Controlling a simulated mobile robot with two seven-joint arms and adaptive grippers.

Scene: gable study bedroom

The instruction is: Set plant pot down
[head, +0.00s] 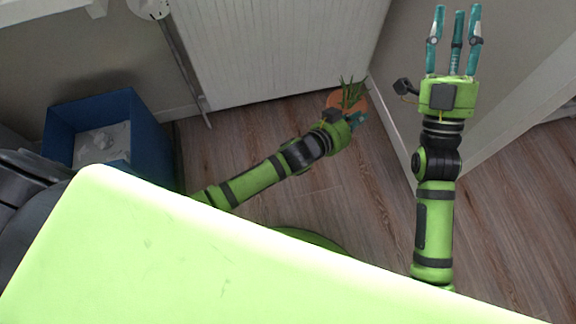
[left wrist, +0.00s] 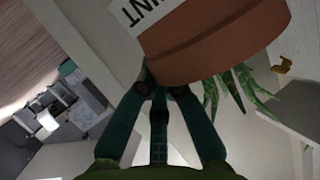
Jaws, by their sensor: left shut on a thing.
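The plant pot (head: 333,101) is terracotta orange with a spiky green plant (head: 351,93). In the head view it is at the end of my left arm, in front of the white radiator. My left gripper (head: 357,119) is shut on the pot and partly hides it. In the left wrist view the pot (left wrist: 215,40) shows large above the teal fingers, with a white label on its side and green leaves below its rim. My right gripper (head: 455,40) is at the upper right, its teal fingers spread apart and empty.
A blue bin (head: 146,135) with white paper inside stands at the left. The radiator (head: 280,50) is on the wall behind the pot. The wood floor (head: 370,195) between my arms is clear. A white wall edge (head: 480,160) is beside my right arm.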

